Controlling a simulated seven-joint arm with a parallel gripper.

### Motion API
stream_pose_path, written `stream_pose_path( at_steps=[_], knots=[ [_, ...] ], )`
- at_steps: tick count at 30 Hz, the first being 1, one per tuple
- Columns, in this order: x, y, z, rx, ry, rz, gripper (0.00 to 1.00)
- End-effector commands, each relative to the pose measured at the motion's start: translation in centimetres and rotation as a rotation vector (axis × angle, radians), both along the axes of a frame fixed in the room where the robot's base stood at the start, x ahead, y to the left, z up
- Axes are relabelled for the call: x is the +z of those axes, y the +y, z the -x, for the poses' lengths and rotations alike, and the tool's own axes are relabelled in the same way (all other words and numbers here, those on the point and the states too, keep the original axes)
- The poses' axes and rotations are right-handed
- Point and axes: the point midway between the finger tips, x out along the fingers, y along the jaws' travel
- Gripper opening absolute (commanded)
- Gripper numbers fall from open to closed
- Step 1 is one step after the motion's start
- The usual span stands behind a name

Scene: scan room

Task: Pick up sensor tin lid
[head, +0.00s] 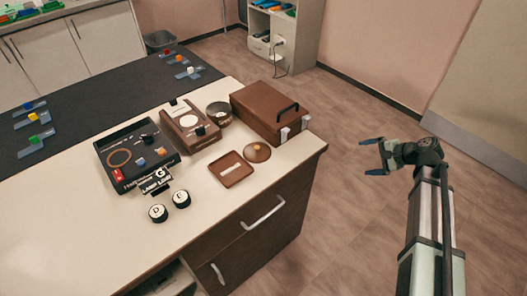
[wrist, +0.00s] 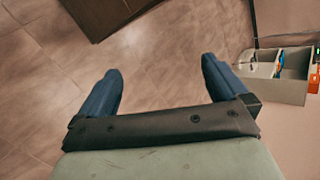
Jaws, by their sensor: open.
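A round brown lid (head: 257,152) with a small light knob lies on the pale counter near its front right edge in the head view. It appears to be the sensor tin lid. A round dark open tin (head: 219,113) stands behind it, to the left of the brown case. My gripper (head: 369,157) is open and empty, out over the floor to the right of the counter and well apart from the lid. In the wrist view my gripper (wrist: 160,85) shows its two blue fingers spread, with only floor between them. The lid is not in the wrist view.
A brown case (head: 268,108) with a black handle stands behind the lid. A square brown tray (head: 231,170) lies just left of it. Farther left are a black panel device (head: 136,154), a brown instrument (head: 190,125) and two round knobs marked D and E (head: 169,205).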

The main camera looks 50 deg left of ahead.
Motion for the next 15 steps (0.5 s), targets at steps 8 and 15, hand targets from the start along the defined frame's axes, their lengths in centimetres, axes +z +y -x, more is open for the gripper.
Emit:
stream_pose_path(
  at_steps=[8,15],
  knots=[
    [12.1,8.8,0.9,0.033,0.028,-0.126,1.00],
    [21.9,16.7,5.7,0.081,0.108,-0.145,1.00]
  ],
)
